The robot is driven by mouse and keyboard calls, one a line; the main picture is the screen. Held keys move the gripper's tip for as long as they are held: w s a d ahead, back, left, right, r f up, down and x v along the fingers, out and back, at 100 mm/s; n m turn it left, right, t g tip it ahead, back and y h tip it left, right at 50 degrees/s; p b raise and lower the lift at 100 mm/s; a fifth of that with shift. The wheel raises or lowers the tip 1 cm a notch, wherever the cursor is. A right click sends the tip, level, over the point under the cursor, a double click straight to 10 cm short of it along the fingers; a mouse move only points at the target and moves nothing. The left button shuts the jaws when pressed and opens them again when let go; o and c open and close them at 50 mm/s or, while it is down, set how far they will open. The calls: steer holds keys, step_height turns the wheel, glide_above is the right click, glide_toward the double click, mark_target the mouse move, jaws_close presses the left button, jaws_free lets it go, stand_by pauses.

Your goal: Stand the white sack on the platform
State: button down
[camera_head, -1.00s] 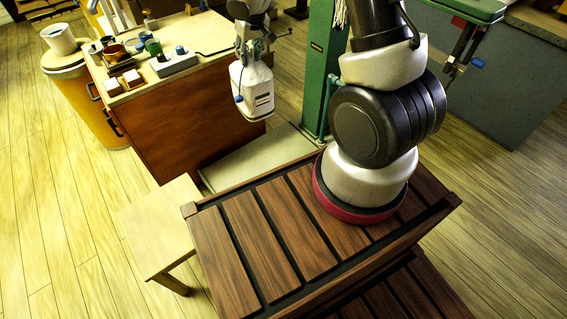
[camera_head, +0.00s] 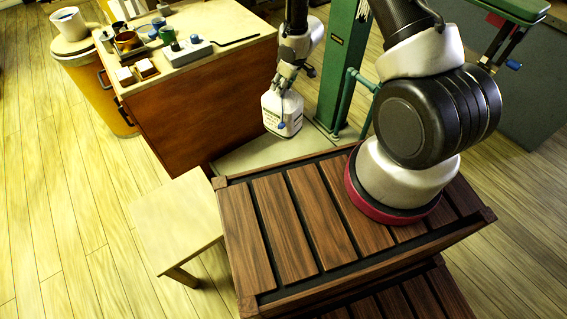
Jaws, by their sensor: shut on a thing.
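The white sack (camera_head: 282,115) hangs upright below my gripper (camera_head: 287,84), with a printed label and a small blue tag on its front. My gripper is shut on the top of the sack. The sack is over the pale platform (camera_head: 247,158) at the foot of the green scale column (camera_head: 345,65). Its base looks close to the platform surface; whether it touches cannot be told from this angle. The fingertips are small and partly merge with the sack's top.
A wooden cabinet (camera_head: 200,110) with cups, blocks and a grey switch box (camera_head: 188,52) on top stands left of the platform. A pale stool (camera_head: 175,222) is in front. A yellow bin (camera_head: 100,90) stands far left.

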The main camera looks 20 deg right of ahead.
mark_target(280, 134)
steer(key=s+a+f+n, duration=0.1)
steer(key=s+f+n, duration=0.1)
steer(key=f, duration=0.4)
steer(key=s+a+f+n+g+y, duration=0.1)
steer(key=s+f, duration=0.1)
steer(key=f, duration=0.4)
steer(key=s+a+f+n, duration=0.1)
steer(key=s+f+n, duration=0.1)
steer(key=f, duration=0.4)
steer(key=shift+s+a+f+n+g+y, duration=0.1)
steer(key=shift+s+f+n+g+y, duration=0.2)
steer(key=shift+s+f, duration=0.15)
step_height(280, 134, down, 10)
steer(key=shift+r, duration=0.25)
steer(key=shift+f, duration=0.1)
steer(key=c, duration=1)
jaws_free()
steer(key=shift+o, duration=0.2)
